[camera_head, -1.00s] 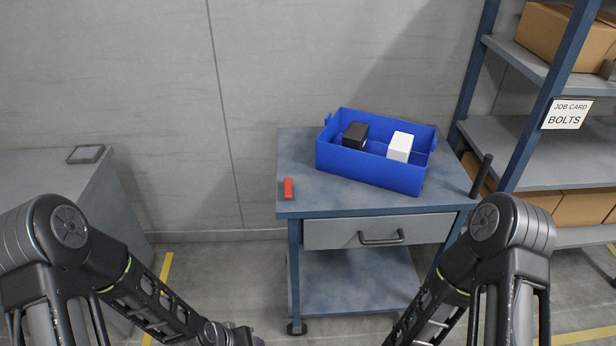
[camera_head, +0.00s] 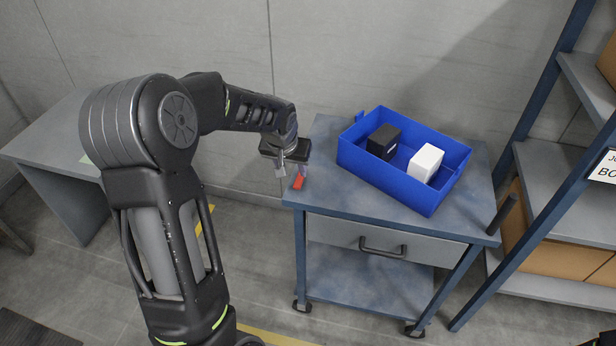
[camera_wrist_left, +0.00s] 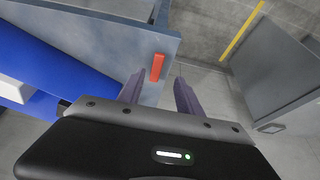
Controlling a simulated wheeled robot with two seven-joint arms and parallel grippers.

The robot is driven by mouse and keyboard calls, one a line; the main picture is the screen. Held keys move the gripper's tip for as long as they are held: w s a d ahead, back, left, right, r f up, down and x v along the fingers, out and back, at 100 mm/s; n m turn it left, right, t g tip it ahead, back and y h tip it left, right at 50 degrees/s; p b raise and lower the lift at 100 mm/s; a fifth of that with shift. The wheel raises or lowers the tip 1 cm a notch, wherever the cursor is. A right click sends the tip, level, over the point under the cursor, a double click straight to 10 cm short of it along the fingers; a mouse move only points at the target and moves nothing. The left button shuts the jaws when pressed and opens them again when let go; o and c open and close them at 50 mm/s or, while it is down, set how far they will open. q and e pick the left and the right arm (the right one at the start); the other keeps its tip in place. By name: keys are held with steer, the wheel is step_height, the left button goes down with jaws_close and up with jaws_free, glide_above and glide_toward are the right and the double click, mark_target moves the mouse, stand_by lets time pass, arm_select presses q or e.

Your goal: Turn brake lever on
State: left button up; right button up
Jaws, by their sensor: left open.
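The red brake lever (camera_head: 298,183) is a small red bar at the left front corner of the blue-grey cart top (camera_head: 325,190). It also shows in the left wrist view (camera_wrist_left: 157,67), beyond the fingertips. My left gripper (camera_head: 290,174) is open and is right at the lever in the head view, partly overlapping it. In the left wrist view its two purple-grey fingers (camera_wrist_left: 159,86) are spread, with the lever ahead of the gap between them. I cannot tell whether a finger touches the lever.
A blue bin (camera_head: 388,190) holding a black box (camera_head: 384,141) and a white box (camera_head: 426,163) stands on the cart near the lever. A drawer (camera_head: 345,234) is below. A shelf rack (camera_head: 560,150) stands right, a grey table (camera_head: 50,140) left.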

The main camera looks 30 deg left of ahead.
mark_target(299, 182)
arm_select(q)
steer(key=p+x, duration=0.1)
steer(key=x, duration=0.7)
steer(key=shift+w+d+r+p, duration=0.1)
steer(key=shift+w+d+p, duration=0.1)
steer(key=shift+p, duration=0.15)
steer(key=shift+s, duration=0.1)
steer(key=shift+c, duration=0.4)
jaws_close()
stand_by(0.8)
